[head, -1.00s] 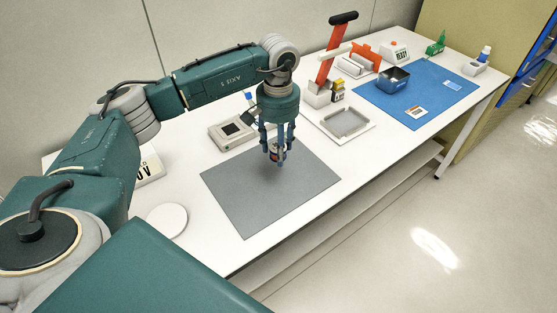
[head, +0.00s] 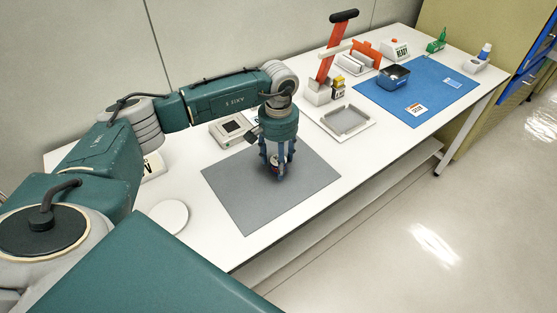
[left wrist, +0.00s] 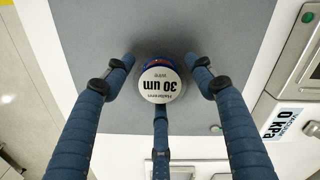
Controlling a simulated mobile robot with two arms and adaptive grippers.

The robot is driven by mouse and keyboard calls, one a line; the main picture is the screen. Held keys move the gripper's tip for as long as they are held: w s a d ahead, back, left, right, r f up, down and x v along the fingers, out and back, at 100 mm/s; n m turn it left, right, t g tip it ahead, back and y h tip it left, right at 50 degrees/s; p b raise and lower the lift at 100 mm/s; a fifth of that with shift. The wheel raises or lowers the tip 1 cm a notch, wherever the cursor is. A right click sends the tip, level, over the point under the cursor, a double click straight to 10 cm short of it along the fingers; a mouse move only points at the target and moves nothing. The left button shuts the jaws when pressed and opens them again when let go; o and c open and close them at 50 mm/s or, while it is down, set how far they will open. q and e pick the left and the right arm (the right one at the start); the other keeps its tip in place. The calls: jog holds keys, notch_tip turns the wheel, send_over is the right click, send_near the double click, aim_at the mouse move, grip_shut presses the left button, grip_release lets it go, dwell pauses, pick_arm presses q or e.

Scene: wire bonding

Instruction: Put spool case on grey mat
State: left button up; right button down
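The spool case (left wrist: 161,82) is a small round case with a white top reading "30 um" and a blue and red rim, seen in the left wrist view. In the head view it (head: 277,160) shows small between my fingers, over the grey mat (head: 240,205). The mat also fills the upper part of the wrist view (left wrist: 225,30). My left gripper (head: 275,172) is low over the mat's upper right part, pointing down. Its fingers (left wrist: 160,72) stand around the case, with small gaps at the left and right fingers; the third fingertip is hidden behind the case. My right gripper is out of view.
A gauge box (head: 231,129) stands behind the mat, and a grey-white tray (head: 346,121) to its right. A white disc (head: 168,217) lies left of the mat.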

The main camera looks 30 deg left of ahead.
pick_arm(q)
jog(key=shift+r, duration=0.1)
jog(key=shift+r, duration=0.25)
notch_tip(320, 180, up, 12)
jog(key=shift+f+b, duration=0.15)
jog(key=shift+b, duration=0.95)
